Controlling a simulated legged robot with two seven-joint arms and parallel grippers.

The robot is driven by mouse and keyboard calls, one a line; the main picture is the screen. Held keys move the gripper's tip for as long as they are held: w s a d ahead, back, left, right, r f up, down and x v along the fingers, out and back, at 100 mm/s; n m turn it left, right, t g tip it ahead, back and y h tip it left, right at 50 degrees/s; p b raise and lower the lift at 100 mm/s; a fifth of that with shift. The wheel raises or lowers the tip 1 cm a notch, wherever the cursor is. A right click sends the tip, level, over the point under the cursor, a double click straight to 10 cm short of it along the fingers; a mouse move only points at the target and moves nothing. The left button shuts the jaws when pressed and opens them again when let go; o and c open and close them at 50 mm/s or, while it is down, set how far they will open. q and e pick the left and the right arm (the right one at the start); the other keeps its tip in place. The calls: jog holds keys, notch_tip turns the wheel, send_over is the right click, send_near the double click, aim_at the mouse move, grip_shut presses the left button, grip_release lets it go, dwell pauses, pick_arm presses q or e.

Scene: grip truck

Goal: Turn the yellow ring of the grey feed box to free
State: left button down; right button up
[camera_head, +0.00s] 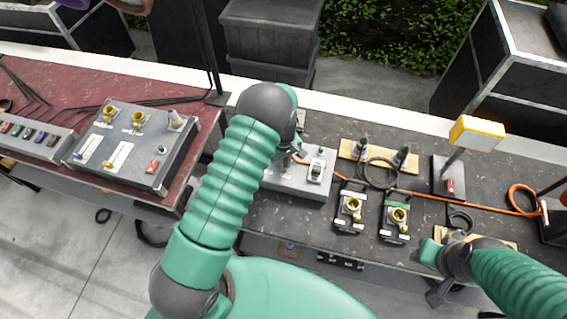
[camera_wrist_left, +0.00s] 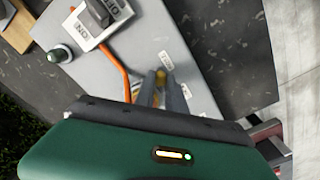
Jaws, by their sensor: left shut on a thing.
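The grey feed box (camera_head: 312,185) sits on the dark table, partly hidden behind my left arm in the head view. In the left wrist view the grey box (camera_wrist_left: 140,40) fills the middle, with an orange cable across it. The yellow ring (camera_wrist_left: 161,76) shows only as a small bit of yellow between the fingers of my left gripper (camera_wrist_left: 160,88), which is shut on it. Small labels beside the ring are too blurred to read. In the head view my left gripper (camera_head: 290,155) is mostly hidden by its own wrist. My right gripper (camera_head: 432,272) is at the table's front edge, away from the box.
A rocker switch (camera_head: 316,172) stands on the box. A larger grey panel (camera_head: 135,145) is on the red table. A yellow lamp (camera_head: 477,133) stands at right.

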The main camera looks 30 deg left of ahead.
aim_at(285, 165)
pick_arm(q)
jog(key=c, duration=1.4)
grip_release()
jog(key=shift+d, duration=0.1)
jog(key=shift+r, duration=0.1)
notch_tip(285, 165, up, 17)
jog(key=b, duration=0.3)
jog(key=shift+w+b, duration=0.1)
jog(key=shift+b, duration=0.2)
jog(key=s+d+f+m+t+b, duration=0.1)
jog(key=s+d+f+m+b, duration=0.1)
jog(key=s, duration=0.4)
jog(key=s+d+f+m+b, duration=0.2)
jog(key=s+f+m, duration=0.1)
jog(key=s+m, duration=0.2)
jog(key=s+d+f+m+t+b, duration=0.1)
jog(key=s+d+f+m+b, duration=0.2)
jog(key=s, duration=0.3)
jog(key=shift+s+m+t, duration=0.3)
jog(key=shift+s+m, duration=0.1)
jog(key=shift+m, duration=0.3)
